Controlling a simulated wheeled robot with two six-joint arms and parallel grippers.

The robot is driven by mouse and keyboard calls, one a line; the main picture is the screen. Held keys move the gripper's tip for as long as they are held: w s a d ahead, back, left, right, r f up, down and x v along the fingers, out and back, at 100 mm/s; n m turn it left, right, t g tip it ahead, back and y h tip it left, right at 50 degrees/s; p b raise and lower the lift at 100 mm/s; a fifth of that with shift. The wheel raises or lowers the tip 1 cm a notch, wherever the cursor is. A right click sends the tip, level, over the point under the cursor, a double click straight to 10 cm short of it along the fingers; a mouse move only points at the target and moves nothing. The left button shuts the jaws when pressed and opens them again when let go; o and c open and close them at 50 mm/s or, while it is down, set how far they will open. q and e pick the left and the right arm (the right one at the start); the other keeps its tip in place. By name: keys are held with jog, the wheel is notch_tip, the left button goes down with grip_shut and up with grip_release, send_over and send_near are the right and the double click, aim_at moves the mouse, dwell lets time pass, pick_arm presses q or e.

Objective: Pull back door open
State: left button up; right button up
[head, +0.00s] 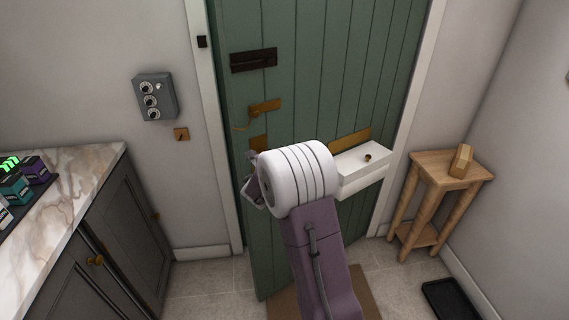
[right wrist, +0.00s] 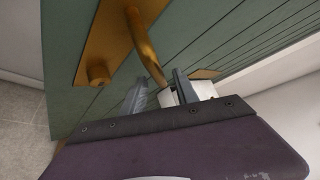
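The green door (head: 311,70) stands slightly ajar. Its left edge is swung toward me, past the frame, so its hinge side is at the right. A brass lever plate (head: 265,106) is on its left part. A lower brass piece (head: 258,143) is half hidden by my right gripper. In the right wrist view, a brass handle bar (right wrist: 143,45) on a brass plate runs down between the fingers of my right gripper (right wrist: 158,90), which appear closed around it. In the head view my right gripper (head: 252,182) is at the door's left side, its tips partly hidden by my wrist. My left gripper is not in view.
A white box (head: 361,172) sticks out at the door's right. A wooden stand (head: 447,172) is by the right wall, with a black tray (head: 455,302) on the floor. A marble-topped cabinet (head: 80,190) stands at left. The floor left of the door looks clear.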

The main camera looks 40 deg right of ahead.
jog(key=v, duration=0.5)
